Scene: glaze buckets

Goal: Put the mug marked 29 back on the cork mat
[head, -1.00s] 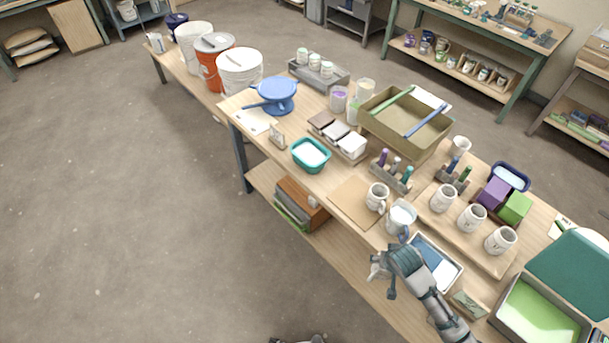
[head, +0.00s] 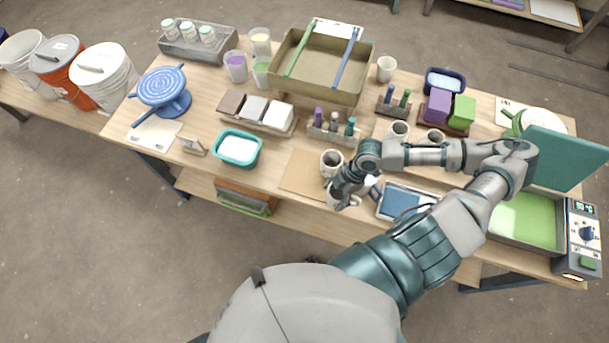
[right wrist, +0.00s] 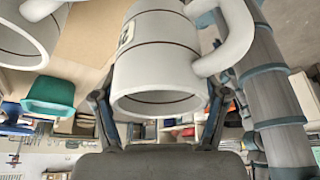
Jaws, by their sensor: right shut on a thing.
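My right gripper (head: 347,186) is shut on a white mug (head: 338,200) at the table's front edge, beside the cork mat's right end. In the right wrist view the held mug (right wrist: 155,62) lies between the two fingers (right wrist: 159,103), its handle to the right. It bears a small label with dark marks, too small to read. The cork mat (head: 300,174) is a flat tan sheet. A second white mug (head: 331,160) stands at its right end, just behind the held one; a mug also shows at the left of the right wrist view (right wrist: 22,40). My left gripper is out of view.
A teal tub (head: 238,149) stands left of the mat, and a rack of bottles (head: 333,132) behind it. A blue-and-white tray (head: 400,203) lies to the right. More mugs (head: 398,131) stand behind my forearm. The mat's left part is clear.

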